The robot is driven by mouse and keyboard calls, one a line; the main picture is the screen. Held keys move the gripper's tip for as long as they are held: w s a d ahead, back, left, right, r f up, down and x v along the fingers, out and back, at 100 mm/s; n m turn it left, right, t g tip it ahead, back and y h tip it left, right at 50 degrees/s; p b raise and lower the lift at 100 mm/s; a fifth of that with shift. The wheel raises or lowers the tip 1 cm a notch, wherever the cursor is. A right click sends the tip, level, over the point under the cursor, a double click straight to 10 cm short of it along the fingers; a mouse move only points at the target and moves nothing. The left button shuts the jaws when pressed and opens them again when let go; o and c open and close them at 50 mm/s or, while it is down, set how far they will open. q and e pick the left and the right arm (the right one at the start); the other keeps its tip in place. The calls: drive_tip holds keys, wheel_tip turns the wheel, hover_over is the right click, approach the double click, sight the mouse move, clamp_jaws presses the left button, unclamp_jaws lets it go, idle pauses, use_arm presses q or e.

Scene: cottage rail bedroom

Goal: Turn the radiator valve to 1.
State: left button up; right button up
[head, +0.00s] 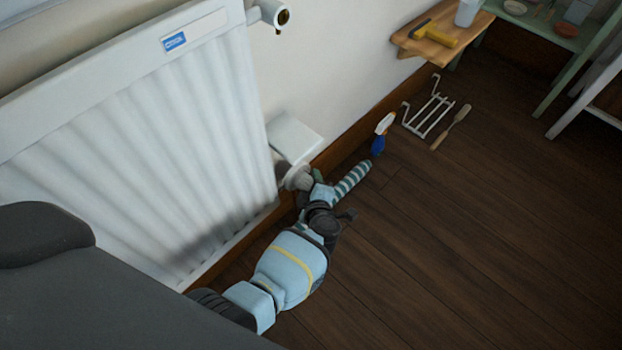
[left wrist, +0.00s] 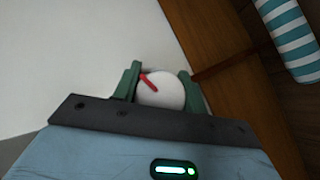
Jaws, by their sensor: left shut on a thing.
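The white ribbed radiator (head: 150,150) stands against the wall at the left of the head view. Its valve (head: 297,177) sits low at the radiator's right end, partly hidden by my gripper. In the left wrist view the valve's round white knob (left wrist: 161,92) shows a red pointer slanting to the upper left. No numbers can be read on it. My left gripper (head: 312,180) is shut on the knob, with its green fingers (left wrist: 160,85) on either side of it. My right gripper is not in view.
A green-and-white striped thing (head: 353,179) is close beside my gripper. Floor at the right is clear.

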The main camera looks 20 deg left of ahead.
use_arm(q)
drive_tip(key=shift+m+g+p, duration=0.5)
drive_tip(key=shift+g+p, duration=0.1)
drive_tip(key=shift+g, duration=0.2)
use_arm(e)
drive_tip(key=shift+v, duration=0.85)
use_arm(q)
drive_tip(key=shift+f, duration=0.1)
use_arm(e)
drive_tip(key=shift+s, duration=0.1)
use_arm(q)
drive_tip(key=o, duration=1)
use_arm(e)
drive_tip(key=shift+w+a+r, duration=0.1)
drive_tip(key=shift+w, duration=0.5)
use_arm(q)
drive_tip(key=shift+s, duration=0.15)
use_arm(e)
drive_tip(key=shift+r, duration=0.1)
